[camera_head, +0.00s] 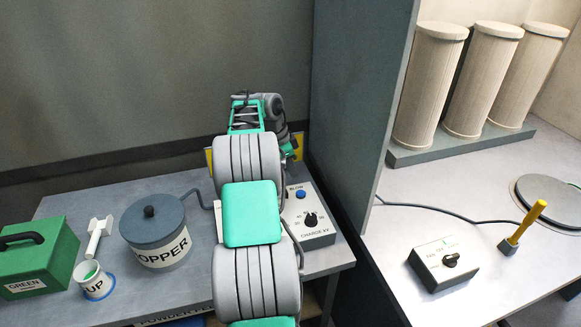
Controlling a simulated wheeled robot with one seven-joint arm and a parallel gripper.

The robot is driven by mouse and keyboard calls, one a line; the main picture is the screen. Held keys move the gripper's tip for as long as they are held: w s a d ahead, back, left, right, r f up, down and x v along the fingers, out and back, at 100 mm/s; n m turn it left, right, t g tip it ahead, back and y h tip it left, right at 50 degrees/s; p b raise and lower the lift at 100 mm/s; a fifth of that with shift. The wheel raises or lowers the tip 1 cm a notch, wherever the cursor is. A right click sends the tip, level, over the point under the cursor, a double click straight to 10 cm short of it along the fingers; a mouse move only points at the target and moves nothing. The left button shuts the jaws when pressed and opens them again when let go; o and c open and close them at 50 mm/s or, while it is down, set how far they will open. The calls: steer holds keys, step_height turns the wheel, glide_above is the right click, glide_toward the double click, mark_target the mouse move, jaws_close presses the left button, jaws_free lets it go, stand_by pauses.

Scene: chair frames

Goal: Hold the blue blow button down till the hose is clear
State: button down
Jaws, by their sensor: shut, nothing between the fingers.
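The blue blow button (300,194) is on top of a light grey control box (318,236), beside a small label reading BLOW. The box also has a black dial marked CHARGE KV. My arm crosses the middle of the view and covers the box's left part. My gripper (290,153) is just beyond the box, partly hidden by my own arm links; it is shut and empty. It appears apart from the blue button, which shows uncovered. A thin grey hose or cable (193,196) runs from the hopper (152,232) behind my arm; its inside cannot be seen.
Left on the bench are a green box (38,255), a labelled cup (95,280) and a white tool (98,236). A tall grey partition (362,90) stands right of the box.

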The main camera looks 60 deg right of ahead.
mark_target(299, 193)
steer(key=b+x, duration=0.5)
steer(key=x, duration=0.3)
steer(key=shift+b, duration=0.35)
steer(key=shift+w, duration=0.1)
steer(key=shift+a, duration=0.1)
steer(key=shift+f+b, duration=0.3)
steer(key=shift+f, duration=0.05)
steer(key=shift+a+f, duration=0.1)
steer(key=shift+f, duration=0.25)
stand_by(2.1)
step_height(299, 193, up, 6)
steer(key=p, duration=0.4)
steer(key=shift+f, duration=0.1)
stand_by(0.5)
